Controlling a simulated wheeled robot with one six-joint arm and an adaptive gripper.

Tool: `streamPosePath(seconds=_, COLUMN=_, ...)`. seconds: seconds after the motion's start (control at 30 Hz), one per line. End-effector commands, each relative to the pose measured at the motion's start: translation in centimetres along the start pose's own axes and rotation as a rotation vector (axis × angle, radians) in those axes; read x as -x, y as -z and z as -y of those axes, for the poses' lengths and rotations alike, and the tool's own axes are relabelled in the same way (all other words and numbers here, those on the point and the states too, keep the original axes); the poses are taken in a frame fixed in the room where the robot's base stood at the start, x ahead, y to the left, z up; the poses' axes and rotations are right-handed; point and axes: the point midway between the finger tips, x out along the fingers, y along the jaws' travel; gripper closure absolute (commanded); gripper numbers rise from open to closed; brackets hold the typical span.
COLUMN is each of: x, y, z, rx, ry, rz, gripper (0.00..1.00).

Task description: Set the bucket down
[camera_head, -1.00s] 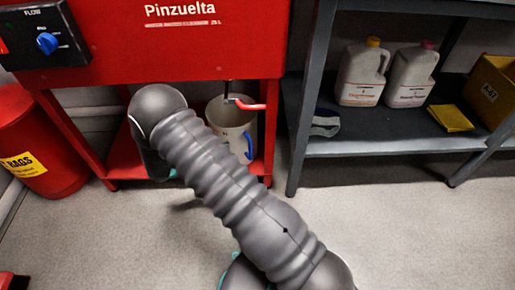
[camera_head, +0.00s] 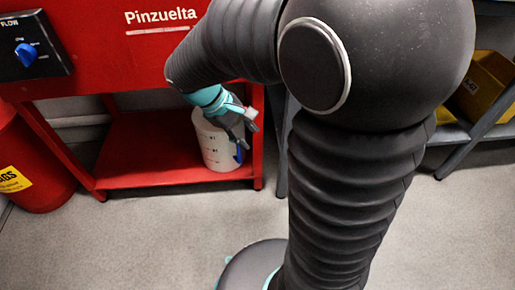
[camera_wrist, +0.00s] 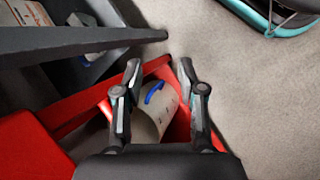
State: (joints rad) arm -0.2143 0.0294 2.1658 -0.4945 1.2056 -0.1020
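The white bucket (camera_head: 213,146) with dark marks and a blue handle stands upright on the red lower shelf (camera_head: 130,180) under the red washer. My gripper (camera_head: 248,135) is at the bucket's upper right side and hides part of it. In the wrist view the fingers of my gripper (camera_wrist: 160,72) are spread wide. The bucket (camera_wrist: 150,118) shows between and beyond them, with its blue handle (camera_wrist: 154,92) in the gap. I cannot tell whether a finger touches the bucket. The wrist housing hides the bucket's lower part there.
The red washer (camera_head: 110,62) hangs over the shelf, with red legs at both sides. A red rags bin (camera_head: 35,165) stands at the left. A grey rack with a yellow box (camera_head: 487,85) is at the right.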

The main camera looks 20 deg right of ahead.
Motion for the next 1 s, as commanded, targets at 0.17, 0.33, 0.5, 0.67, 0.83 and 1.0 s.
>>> streamPosePath(seconds=0.17, x=1.9, y=-3.6, z=0.9, rx=-0.158, ry=0.084, rz=-0.158, gripper=0.6)
streamPosePath(seconds=0.33, x=3.5, y=-6.5, z=2.1, rx=-0.304, ry=0.156, rz=-0.31, gripper=0.6)
streamPosePath(seconds=0.5, x=4.9, y=-9.0, z=3.4, rx=-0.446, ry=0.224, rz=-0.466, gripper=0.6)
streamPosePath(seconds=0.67, x=6.0, y=-10.7, z=4.6, rx=-0.563, ry=0.274, rz=-0.596, gripper=0.6)
streamPosePath(seconds=0.83, x=6.7, y=-11.6, z=5.4, rx=-0.633, ry=0.306, rz=-0.68, gripper=0.6)
streamPosePath(seconds=1.0, x=6.8, y=-11.8, z=5.7, rx=-0.654, ry=0.315, rz=-0.703, gripper=0.6)
